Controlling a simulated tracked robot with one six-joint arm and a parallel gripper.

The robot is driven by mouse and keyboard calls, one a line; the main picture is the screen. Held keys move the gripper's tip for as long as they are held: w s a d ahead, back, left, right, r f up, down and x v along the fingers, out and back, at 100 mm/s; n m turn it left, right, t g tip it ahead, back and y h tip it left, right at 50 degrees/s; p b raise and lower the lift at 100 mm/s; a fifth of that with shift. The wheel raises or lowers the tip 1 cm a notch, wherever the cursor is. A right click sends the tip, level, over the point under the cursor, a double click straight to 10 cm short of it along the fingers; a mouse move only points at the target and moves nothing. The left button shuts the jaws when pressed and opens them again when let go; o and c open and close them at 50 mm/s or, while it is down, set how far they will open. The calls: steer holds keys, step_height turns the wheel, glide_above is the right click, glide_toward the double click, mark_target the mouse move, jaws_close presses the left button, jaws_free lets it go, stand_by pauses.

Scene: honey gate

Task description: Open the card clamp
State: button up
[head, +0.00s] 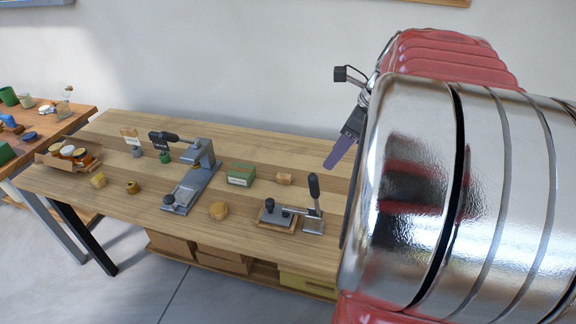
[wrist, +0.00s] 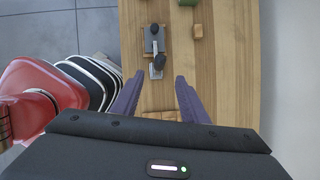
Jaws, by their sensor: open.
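The card clamp (head: 292,217) stands near the right end of the wooden workbench in the head view. Its black-gripped handle (head: 314,190) stands upright, and its metal arm lies low across a small base with a dark knob. In the wrist view the clamp (wrist: 156,45) is beyond my fingertips, roughly in line with the gap between them. My gripper (wrist: 159,76) is open and empty, with two purple fingers apart. In the head view my gripper (head: 332,165) is above and to the right of the clamp, apart from it; my large shiny arm link hides the bench's right end.
A grey lever press (head: 200,160) stands left of the clamp. A green box (head: 241,174), a wooden block (head: 284,179) and a yellowish round piece (head: 218,210) lie nearby. Bare wood surrounds the clamp.

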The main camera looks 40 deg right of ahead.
mark_target(314, 182)
steer(key=shift+f, duration=0.15)
steer(key=x, duration=1.3)
steer(key=shift+w+f, duration=0.2)
steer(key=shift+f, duration=0.05)
steer(key=shift+c, duration=0.2)
jaws_close()
